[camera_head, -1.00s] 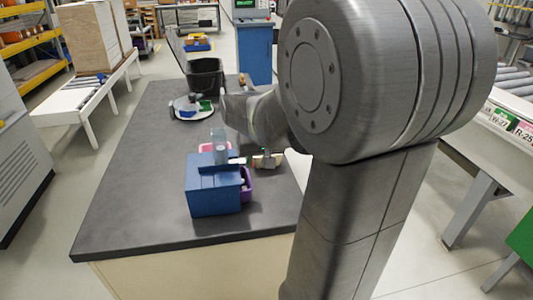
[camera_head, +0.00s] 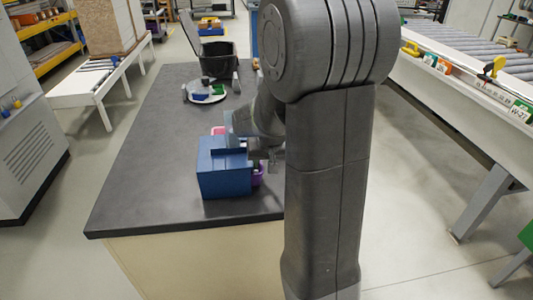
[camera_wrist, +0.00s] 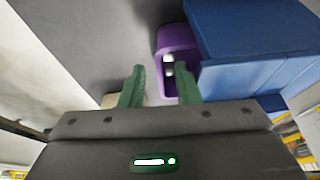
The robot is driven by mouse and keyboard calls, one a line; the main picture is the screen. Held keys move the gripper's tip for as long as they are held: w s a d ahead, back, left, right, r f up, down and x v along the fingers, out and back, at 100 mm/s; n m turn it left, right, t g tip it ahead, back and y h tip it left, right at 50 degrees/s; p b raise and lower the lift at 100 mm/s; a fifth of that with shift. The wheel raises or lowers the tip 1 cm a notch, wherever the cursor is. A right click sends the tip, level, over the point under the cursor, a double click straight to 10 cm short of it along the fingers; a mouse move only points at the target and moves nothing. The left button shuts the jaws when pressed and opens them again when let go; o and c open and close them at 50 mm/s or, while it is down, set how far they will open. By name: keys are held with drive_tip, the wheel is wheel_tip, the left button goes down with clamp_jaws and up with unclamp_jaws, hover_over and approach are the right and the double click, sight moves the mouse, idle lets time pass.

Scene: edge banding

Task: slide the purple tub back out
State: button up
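The purple tub (camera_head: 258,176) sits partly inside the right side of a blue box (camera_head: 226,180) on the dark tabletop. In the wrist view the tub (camera_wrist: 172,38) sticks out to the left of the blue box (camera_wrist: 250,35), with small white items inside. My gripper (camera_wrist: 160,76) is open, its two green fingers apart. The right finger overlaps the tub's opening and the left finger is outside its near-left wall. I cannot tell whether either touches. In the head view my arm partly hides the gripper beside the box.
A pink item (camera_head: 217,130) shows behind the blue box. A round plate (camera_head: 205,97) with small blue and green pieces and a black bin (camera_head: 217,62) stand farther back. The tabletop (camera_head: 150,170) left of the box is clear. A beige object (camera_wrist: 110,100) lies behind my left finger.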

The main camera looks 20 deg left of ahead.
sight(256, 179)
drive_tip(key=shift+x, duration=1.85)
clamp_jaws()
